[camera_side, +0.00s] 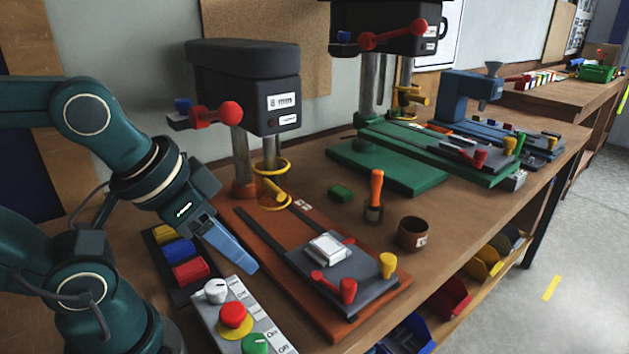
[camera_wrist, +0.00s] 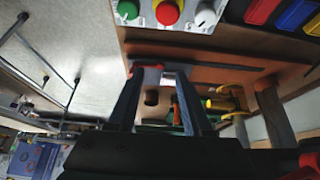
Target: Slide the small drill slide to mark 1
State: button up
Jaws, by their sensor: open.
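The small drill (camera_side: 250,85) stands at the left of the bench, with a dark head and a red-knobbed lever. In the side view its grey slide (camera_side: 335,272) sits on an orange-brown base (camera_side: 290,292), towards the front right end. The slide carries a white block (camera_side: 328,248), a red handle (camera_side: 340,288) and a yellow knob (camera_side: 388,264). My gripper (camera_side: 245,264) is open and empty, pointing down left of the base, apart from the slide. In the wrist view my gripper (camera_wrist: 162,74) partly hides the slide area. I cannot read any mark numbers.
A control box (camera_side: 236,318) with white, red and green knobs lies close below my gripper. A tray of coloured blocks (camera_side: 180,262) is behind it. An orange-handled tool (camera_side: 375,190), brown cup (camera_side: 412,233) and green drill base (camera_side: 385,168) stand beyond the slide.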

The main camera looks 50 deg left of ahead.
grip_shut()
jog(key=w+d+r+m+g+y, duration=0.3)
jog(key=w+m, duration=0.6)
jog(key=m, duration=1.1)
jog(key=m+g, duration=0.1)
jog(key=m, duration=0.2)
send_near(319, 288)
jog(key=f, duration=0.1)
jog(key=d+f, duration=0.2)
jog(key=f, duration=0.1)
jog(key=shift+s+f, duration=0.15)
jog(key=shift+s, duration=0.25)
jog(key=a, duration=0.1)
jog(key=w+a+f, duration=0.1)
jog(key=shift+w+a, duration=0.15)
jog(key=shift+a, duration=0.2)
jog(key=shift+w+a, duration=0.2)
jog(key=shift+a, duration=0.2)
